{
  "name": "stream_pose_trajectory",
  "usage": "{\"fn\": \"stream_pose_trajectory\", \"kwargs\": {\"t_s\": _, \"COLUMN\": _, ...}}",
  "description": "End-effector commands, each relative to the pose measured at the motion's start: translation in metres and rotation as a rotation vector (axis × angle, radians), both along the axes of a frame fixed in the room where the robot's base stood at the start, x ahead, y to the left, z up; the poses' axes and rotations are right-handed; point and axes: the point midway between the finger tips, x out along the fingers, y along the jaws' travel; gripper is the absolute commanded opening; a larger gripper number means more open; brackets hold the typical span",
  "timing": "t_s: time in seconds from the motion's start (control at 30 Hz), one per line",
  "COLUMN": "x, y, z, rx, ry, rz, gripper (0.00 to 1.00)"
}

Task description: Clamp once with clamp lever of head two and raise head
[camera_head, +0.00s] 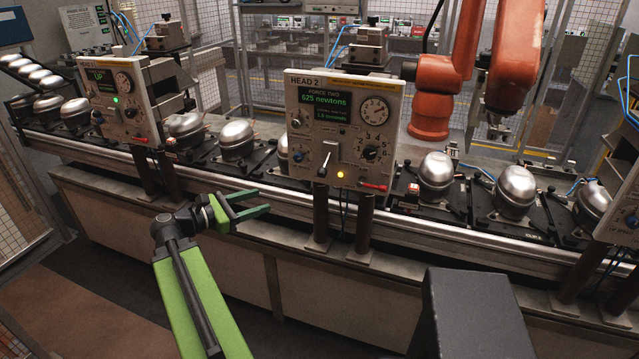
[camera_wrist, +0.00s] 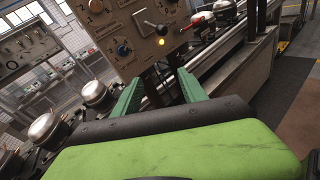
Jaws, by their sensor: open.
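The HEAD 2 panel (camera_head: 345,125) stands in the middle of the head view, on two dark posts over the conveyor. Its green display reads "FORCE TWO, 625 newtons". My gripper (camera_head: 268,200) is open and empty, left of and below the panel, apart from the lever. In the wrist view its green fingers (camera_wrist: 160,92) point towards the panel.
A conveyor (camera_head: 262,192) carries several silver compressors (camera_head: 436,168). Another head panel (camera_head: 120,105), with a green "UP" display, stands at left, and part of one shows at far right. An orange robot arm (camera_head: 430,110) stands behind. Free space lies before the conveyor.

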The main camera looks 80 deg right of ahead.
Motion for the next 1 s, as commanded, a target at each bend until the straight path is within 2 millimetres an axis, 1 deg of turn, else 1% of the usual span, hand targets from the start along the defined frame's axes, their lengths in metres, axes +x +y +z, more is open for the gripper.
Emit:
{"fn": "stream_pose_trajectory", "kwargs": {"t_s": 0.03, "x": -0.02, "y": -0.009, "z": 0.006, "rx": -0.001, "ry": 0.076, "rz": -0.026, "gripper": 0.5}}
{"fn": "stream_pose_trajectory", "kwargs": {"t_s": 0.1, "x": -0.036, "y": -0.015, "z": 0.018, "rx": 0.002, "ry": 0.156, "rz": -0.048, "gripper": 0.5}}
{"fn": "stream_pose_trajectory", "kwargs": {"t_s": 0.2, "x": -0.043, "y": -0.017, "z": 0.026, "rx": 0.005, "ry": 0.2, "rz": -0.059, "gripper": 0.5}}
{"fn": "stream_pose_trajectory", "kwargs": {"t_s": 0.33, "x": -0.046, "y": -0.02, "z": 0.027, "rx": 0.005, "ry": 0.201, "rz": -0.059, "gripper": 0.5}}
{"fn": "stream_pose_trajectory", "kwargs": {"t_s": 0.47, "x": -0.06, "y": -0.034, "z": 0.026, "rx": 0.005, "ry": 0.2, "rz": -0.061, "gripper": 0.5}}
{"fn": "stream_pose_trajectory", "kwargs": {"t_s": 0.8, "x": -0.121, "y": -0.093, "z": 0.026, "rx": 0.006, "ry": 0.198, "rz": -0.06, "gripper": 0.5}}
{"fn": "stream_pose_trajectory", "kwargs": {"t_s": 1.0, "x": -0.151, "y": -0.122, "z": 0.026, "rx": 0.005, "ry": 0.197, "rz": -0.059, "gripper": 0.5}}
